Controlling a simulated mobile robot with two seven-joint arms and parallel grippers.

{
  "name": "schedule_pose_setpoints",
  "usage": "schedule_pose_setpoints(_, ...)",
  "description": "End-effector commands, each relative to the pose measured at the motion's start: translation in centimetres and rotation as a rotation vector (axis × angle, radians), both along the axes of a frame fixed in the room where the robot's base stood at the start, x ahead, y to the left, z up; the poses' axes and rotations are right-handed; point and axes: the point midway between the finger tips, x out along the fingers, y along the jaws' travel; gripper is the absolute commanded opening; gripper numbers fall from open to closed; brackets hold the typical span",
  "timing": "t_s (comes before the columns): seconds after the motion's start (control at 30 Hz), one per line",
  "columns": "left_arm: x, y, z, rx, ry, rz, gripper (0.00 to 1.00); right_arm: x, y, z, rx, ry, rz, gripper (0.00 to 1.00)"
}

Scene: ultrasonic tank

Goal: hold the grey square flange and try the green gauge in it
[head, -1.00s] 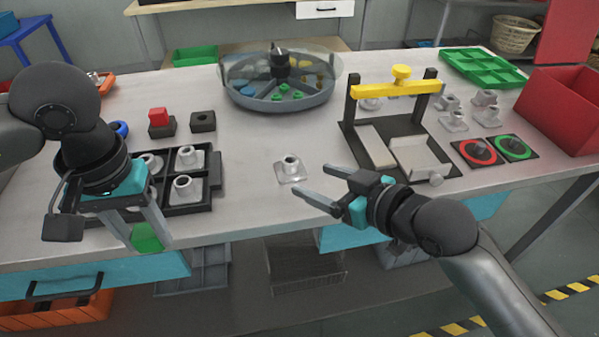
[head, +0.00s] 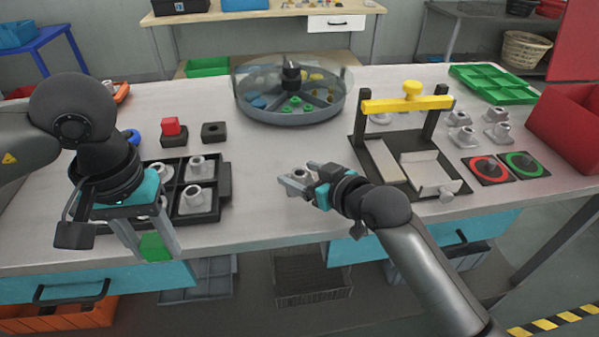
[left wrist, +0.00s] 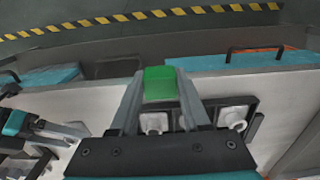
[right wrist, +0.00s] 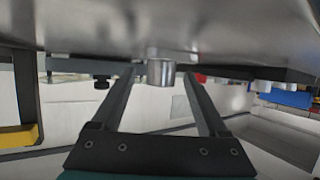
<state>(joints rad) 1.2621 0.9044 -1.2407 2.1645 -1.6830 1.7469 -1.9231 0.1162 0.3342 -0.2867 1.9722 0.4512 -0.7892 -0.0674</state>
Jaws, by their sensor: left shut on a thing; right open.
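The grey square flange (head: 299,174) sits alone on the table with its round neck up; its base is partly hidden by the gripper. My right gripper (head: 301,178) is open, with a finger on either side of the neck. In the right wrist view the neck (right wrist: 160,72) shows between the spread fingertips; contact cannot be told. My left gripper (head: 156,250) is shut on the green gauge (head: 155,246) and holds it in front of the table's front edge, left of the flange. The gauge also shows between the fingers in the left wrist view (left wrist: 160,83).
A black tray (head: 225,184) with several grey flanges lies between the arms. A black fixture with a yellow bar (head: 408,104) stands to the right, near red and green ring pads (head: 523,164). A round divided carousel (head: 291,118) is behind. Table between carousel and flange is clear.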

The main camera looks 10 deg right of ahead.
Motion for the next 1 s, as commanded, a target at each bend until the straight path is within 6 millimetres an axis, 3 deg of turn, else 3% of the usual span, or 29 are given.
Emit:
schedule_pose_setpoints(0.47,0.01,-0.01,0.02,0.0,0.0,0.0,0.0,0.76,0.47,-0.33,0.0,-0.001,0.001,0.76)
schedule_pose_setpoints(1.0,0.01,-0.01,0.02,0.0,0.0,0.0,0.0,0.74,0.44,-0.33,0.0,0.0,0.001,0.15)
